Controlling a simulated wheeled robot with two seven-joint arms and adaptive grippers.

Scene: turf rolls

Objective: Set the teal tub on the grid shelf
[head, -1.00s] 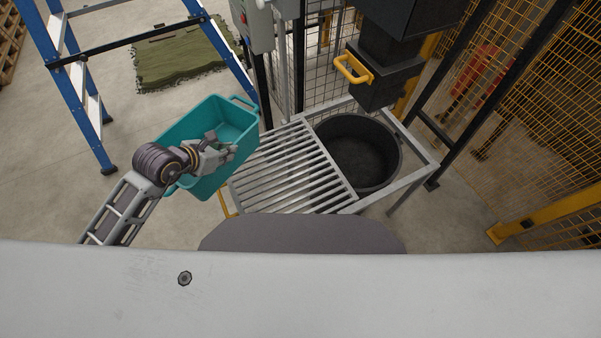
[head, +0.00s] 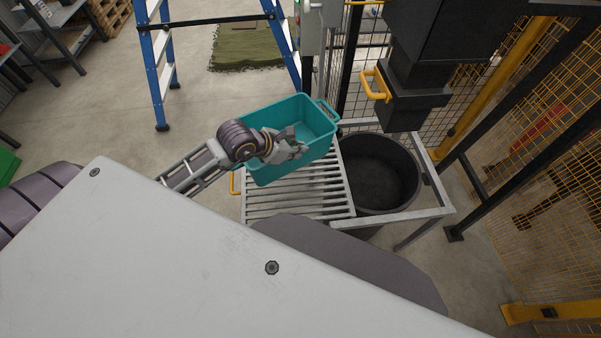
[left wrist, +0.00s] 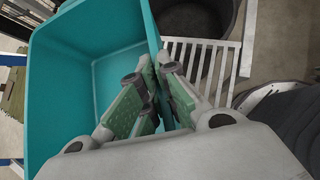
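The teal tub (head: 314,120) is an open, empty box with a handle at its far end. In the head view it overlaps the far left part of the grid shelf (head: 300,197), a metal rack of parallel bars. Whether it touches the bars cannot be told. My left gripper (head: 296,150) is at the tub's near wall. In the left wrist view the gripper (left wrist: 158,88) has its fingers closed on either side of that wall of the tub (left wrist: 95,50), with bars of the shelf (left wrist: 205,62) beyond. My right gripper is out of view.
A round black bin (head: 378,172) sits in the frame right of the grid shelf. A dark machine head with a yellow handle (head: 376,85) hangs above it. A blue ladder (head: 158,60) stands behind left. Yellow mesh fencing (head: 545,190) closes the right side.

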